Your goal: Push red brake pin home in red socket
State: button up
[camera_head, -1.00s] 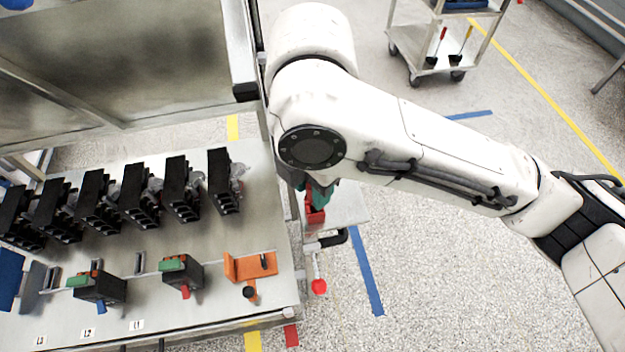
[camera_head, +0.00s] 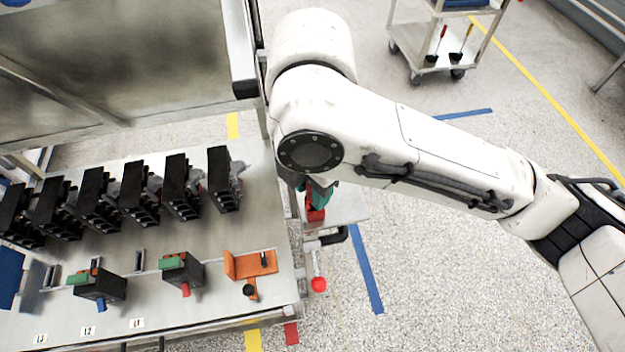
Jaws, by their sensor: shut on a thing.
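My arm crosses over the right end of the bench, and its elbow hides most of my gripper. Below the elbow, the teal gripper part (camera_head: 321,192) shows beside a red part (camera_head: 315,214) at the bench's right side. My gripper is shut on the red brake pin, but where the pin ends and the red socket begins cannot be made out. How deep the pin sits is hidden too.
A lever with a red ball (camera_head: 319,284) hangs below at the bench's right side. The steel bench (camera_head: 215,305) carries several black breakers (camera_head: 180,188), two smaller devices with green tops and an orange bracket (camera_head: 250,264). A cart (camera_head: 440,62) stands far back; the floor at right is clear.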

jog(key=shift+f+b, duration=1.05)
jog(key=shift+f, duration=0.6)
jog(key=o, duration=1.1)
notch_tip(320, 180, up, 11)
jog(key=shift+f+p, duration=0.1)
jog(key=shift+p, duration=0.45)
jog(key=shift+f, duration=0.1)
